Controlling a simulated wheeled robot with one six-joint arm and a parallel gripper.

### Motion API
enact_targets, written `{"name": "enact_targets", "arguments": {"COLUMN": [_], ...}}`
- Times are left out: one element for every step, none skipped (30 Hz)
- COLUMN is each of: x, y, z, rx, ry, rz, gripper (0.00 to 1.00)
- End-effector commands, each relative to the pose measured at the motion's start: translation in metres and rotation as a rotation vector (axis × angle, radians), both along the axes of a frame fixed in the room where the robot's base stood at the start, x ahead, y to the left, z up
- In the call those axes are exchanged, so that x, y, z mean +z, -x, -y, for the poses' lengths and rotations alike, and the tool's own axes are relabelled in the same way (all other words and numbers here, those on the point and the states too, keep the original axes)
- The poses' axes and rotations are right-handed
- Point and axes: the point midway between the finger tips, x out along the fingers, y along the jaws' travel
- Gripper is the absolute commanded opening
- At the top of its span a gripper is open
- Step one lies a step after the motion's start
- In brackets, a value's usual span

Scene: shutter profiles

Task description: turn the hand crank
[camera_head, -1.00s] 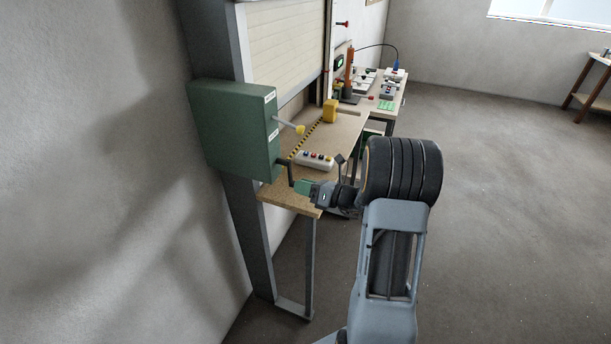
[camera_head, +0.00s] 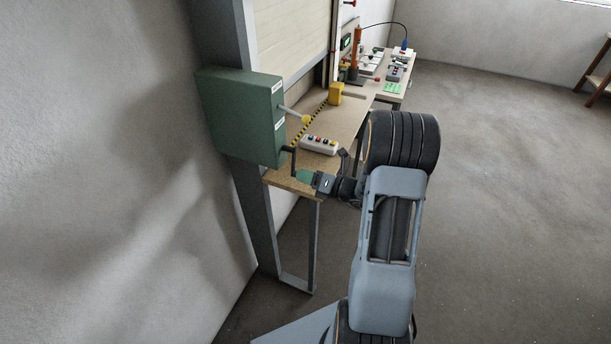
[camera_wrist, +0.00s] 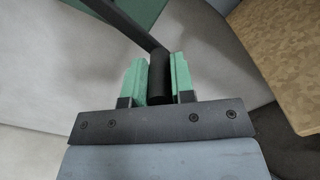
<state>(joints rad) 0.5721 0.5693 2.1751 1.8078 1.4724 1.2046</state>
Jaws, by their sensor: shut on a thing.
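The hand crank (camera_head: 291,162) is a black bent arm on the side of a green box (camera_head: 236,114), which is fixed to the grey post by the wall. In the wrist view the black crank arm (camera_wrist: 125,22) runs down from the upper left to its black grip (camera_wrist: 160,78). My gripper (camera_head: 307,177) has green finger pads. It is shut on the crank's grip, which stands between the two pads in the wrist view (camera_wrist: 160,85). In the head view the pads hide most of the grip.
A wooden bench (camera_head: 345,130) lies right behind the crank, with a push-button box (camera_head: 320,145) and a yellow block (camera_head: 336,93) on it. A lever with a yellow knob (camera_head: 306,119) sticks out above the crank. A second table (camera_head: 390,88) stands farther back.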

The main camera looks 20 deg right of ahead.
Motion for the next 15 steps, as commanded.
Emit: {"name": "enact_targets", "arguments": {"x": [0.0000,0.0000,0.0000,0.0000,0.0000,0.0000,0.0000,0.0000,0.0000,0.0000,0.0000,0.0000,0.0000,0.0000,0.0000], "y": [0.0000,0.0000,0.0000,0.0000,0.0000,0.0000,0.0000,0.0000,0.0000,0.0000,0.0000,0.0000,0.0000,0.0000,0.0000], "z": [0.0000,0.0000,0.0000,0.0000,0.0000,0.0000,0.0000,0.0000,0.0000,0.0000,0.0000,0.0000,0.0000,0.0000,0.0000], "rx": [0.000,0.000,0.000,0.000,0.000,-0.001,-0.001,0.000,0.000,0.000,0.000,0.000,0.000,0.000,0.000], "ry": [-0.001,-0.001,-0.001,0.000,0.000,0.000,0.000,0.001,0.001,0.001,0.001,0.001,0.001,0.001,0.001], "rz": [0.001,0.001,0.001,0.002,0.002,0.001,0.001,0.001,0.001,0.001,0.001,0.001,0.001,0.001,0.001], "gripper": [0.00,0.00,0.25,0.28,0.31,0.35,0.38,0.40,0.44,0.47,0.48,0.48,0.48,0.48,0.48]}}
